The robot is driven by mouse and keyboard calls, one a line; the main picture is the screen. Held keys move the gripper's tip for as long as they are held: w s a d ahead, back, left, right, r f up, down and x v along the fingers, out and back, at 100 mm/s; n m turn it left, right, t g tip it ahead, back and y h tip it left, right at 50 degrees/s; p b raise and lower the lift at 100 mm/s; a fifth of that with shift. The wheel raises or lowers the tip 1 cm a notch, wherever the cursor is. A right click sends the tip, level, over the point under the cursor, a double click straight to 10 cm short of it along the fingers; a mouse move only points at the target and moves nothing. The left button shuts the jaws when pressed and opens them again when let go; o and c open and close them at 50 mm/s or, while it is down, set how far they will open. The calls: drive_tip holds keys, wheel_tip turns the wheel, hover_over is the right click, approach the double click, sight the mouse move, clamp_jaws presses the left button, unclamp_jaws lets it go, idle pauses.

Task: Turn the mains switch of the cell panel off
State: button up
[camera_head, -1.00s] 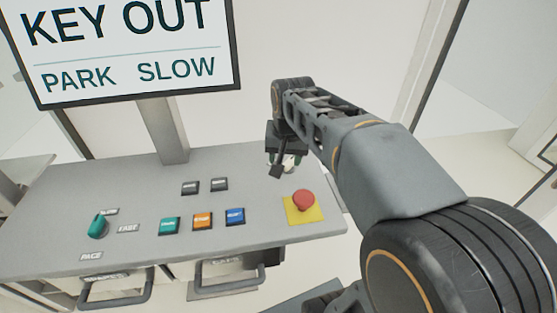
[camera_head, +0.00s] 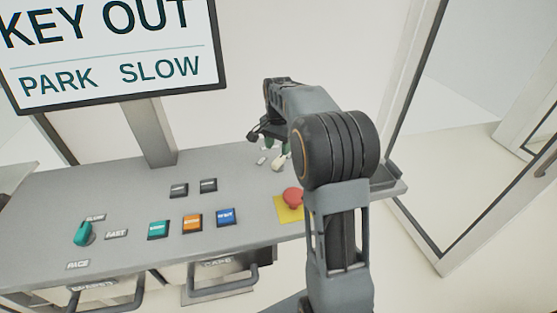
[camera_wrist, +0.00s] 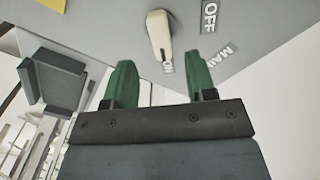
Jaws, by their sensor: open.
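The mains switch is a cream lever (camera_wrist: 160,35) on the grey panel, with its lower end by a partly covered ON label (camera_wrist: 167,67). An OFF label (camera_wrist: 209,15) and a MAINS label (camera_wrist: 221,56) are to its right in the wrist view. My gripper (camera_wrist: 160,58) is open. Its two green fingers stand apart, one to each side of the lever's lower end in the picture. I cannot tell how far they are from the panel. In the head view the cream lever (camera_head: 280,162) shows just below my gripper (camera_head: 267,146), partly hidden by my arm.
Teal (camera_head: 158,230), orange (camera_head: 192,224) and blue (camera_head: 226,217) buttons and a teal knob (camera_head: 83,233) are further left. A dark tray (camera_head: 386,179) is at the panel's right end.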

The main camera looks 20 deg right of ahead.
sight(278, 160)
drive_tip(key=shift+f, duration=3.2)
drive_tip(key=shift+c, duration=0.5)
drive_tip(key=c, duration=0.7)
drive_tip(key=shift+d, duration=0.1)
drive_tip(key=shift+c, duration=0.7)
